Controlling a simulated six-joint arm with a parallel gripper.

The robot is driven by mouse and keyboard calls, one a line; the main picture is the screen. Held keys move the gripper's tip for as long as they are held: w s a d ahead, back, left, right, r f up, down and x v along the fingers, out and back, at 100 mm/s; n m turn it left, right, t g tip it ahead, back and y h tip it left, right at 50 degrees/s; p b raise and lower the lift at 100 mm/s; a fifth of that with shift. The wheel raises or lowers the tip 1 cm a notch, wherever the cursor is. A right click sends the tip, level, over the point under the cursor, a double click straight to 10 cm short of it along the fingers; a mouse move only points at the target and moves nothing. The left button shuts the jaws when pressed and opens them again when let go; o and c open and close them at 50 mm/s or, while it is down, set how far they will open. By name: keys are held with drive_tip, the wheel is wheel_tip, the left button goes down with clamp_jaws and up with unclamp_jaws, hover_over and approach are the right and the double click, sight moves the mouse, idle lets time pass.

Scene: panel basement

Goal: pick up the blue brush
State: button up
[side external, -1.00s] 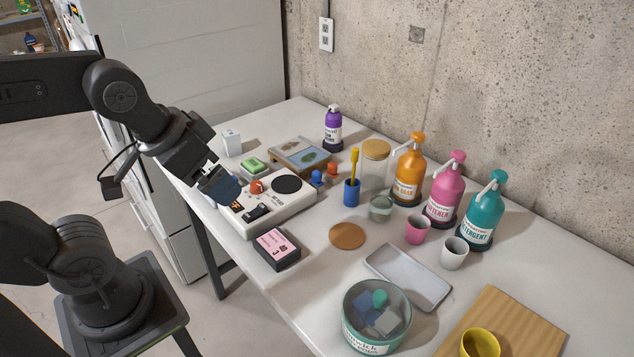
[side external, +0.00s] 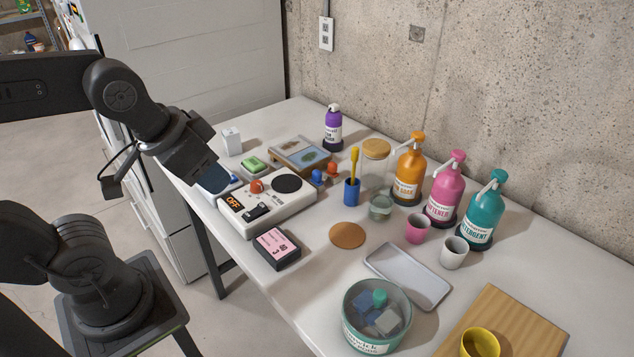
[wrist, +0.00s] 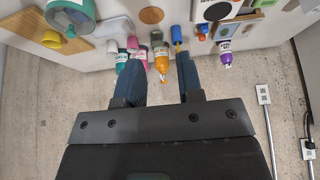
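The only brush-like thing is a blue cylinder (side external: 352,192) with a yellow handle (side external: 354,161) standing up out of it. I cannot tell whether the blue part is the brush or its holder. It stands upright mid-table, in front of a lidded glass jar. In the wrist view the blue part (wrist: 177,33) shows at the top, just beyond the right fingertip. My gripper (side external: 208,180) is over the table's left edge, well apart from it. In the wrist view my gripper (wrist: 158,68) has its two fingers apart with nothing held.
A glass jar (side external: 374,172), small glass cup (side external: 380,208) and orange bottle (side external: 409,170) stand close to the blue cylinder. A white panel (side external: 287,208) with a knob lies between it and my gripper. Pink (side external: 446,190) and teal (side external: 485,212) bottles stand right, before the wall.

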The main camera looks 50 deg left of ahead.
drive_tip(key=w+a+r+n+g+y, duration=0.15)
drive_tip(key=w+n, duration=0.25)
drive_tip(key=w, duration=0.5)
drive_tip(key=n+g+y, duration=0.3)
drive_tip(key=n+g, duration=0.1)
drive_tip(key=n, duration=1)
hover_over(317, 171)
drive_tip(key=d, duration=0.4)
wheel_tip(317, 171, down, 14)
drive_tip(key=x, duration=1.3)
drive_tip(key=shift+d+f, duration=0.1)
drive_tip(key=shift+f, duration=0.05)
drive_tip(key=shift+c, duration=0.3)
drive_tip(key=c, duration=0.5)
